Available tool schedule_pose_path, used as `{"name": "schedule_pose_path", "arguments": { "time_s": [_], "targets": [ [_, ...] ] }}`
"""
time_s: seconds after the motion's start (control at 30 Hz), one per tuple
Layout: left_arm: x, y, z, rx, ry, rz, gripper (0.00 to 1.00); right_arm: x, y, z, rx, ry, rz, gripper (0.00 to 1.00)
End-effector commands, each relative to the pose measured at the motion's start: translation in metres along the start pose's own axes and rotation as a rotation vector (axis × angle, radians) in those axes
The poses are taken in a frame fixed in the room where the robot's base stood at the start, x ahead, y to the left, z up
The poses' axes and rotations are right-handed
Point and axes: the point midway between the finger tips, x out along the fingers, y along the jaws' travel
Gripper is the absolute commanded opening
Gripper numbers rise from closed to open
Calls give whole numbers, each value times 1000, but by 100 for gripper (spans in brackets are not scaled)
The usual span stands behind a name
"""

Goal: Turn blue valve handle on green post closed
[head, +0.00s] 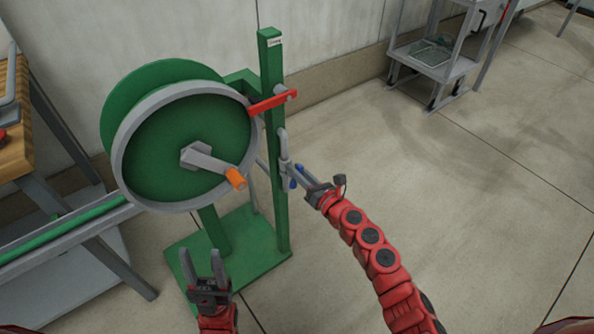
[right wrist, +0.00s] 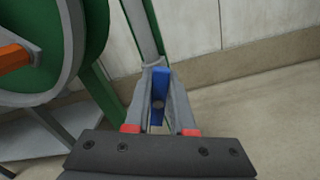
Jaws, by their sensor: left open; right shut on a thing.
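The blue valve handle (right wrist: 159,92) sits on a grey pipe (head: 284,150) fixed to the green post (head: 272,80). In the right wrist view the handle points roughly up and down the picture, in line with the pipe. My right gripper (head: 298,178) is shut on the blue handle, with one finger on each side of it (right wrist: 157,100). In the head view the fingers partly hide the handle. My left gripper (head: 204,264) is open and empty, low in front of the green base plate and apart from the post.
A green reel (head: 160,130) with a grey rim and an orange-tipped crank (head: 235,178) stands left of the post. A red lever (head: 272,102) sticks out above the valve. A wooden bench (head: 15,155) is at the left, a grey cart (head: 430,62) at the back right. The right floor is clear.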

Motion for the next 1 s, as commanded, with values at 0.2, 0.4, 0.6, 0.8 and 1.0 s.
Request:
{"name": "schedule_pose_path", "arguments": {
  "time_s": [0.2, 0.4, 0.6, 0.8, 1.0],
  "targets": [
    [7, 0, -1, 0, 0, 0, 50, 0, -3, 0, 209, 1, 1, 0],
    [14, -1, -2, 0, 0, 0, 50, 0, -8, -1, 400, 0, -4, 0],
    [22, -1, -4, 0, 0, 0, 50, 0, -10, -2, 589, 1, -1, 0],
    [33, -2, -6, 0, 0, 0, 50, -1, -14, -5, 779, 2, -5, 0],
    [43, -2, -7, 0, 0, 0, 50, -1, -16, -7, 946, 1, -4, 0]
  ]
}}
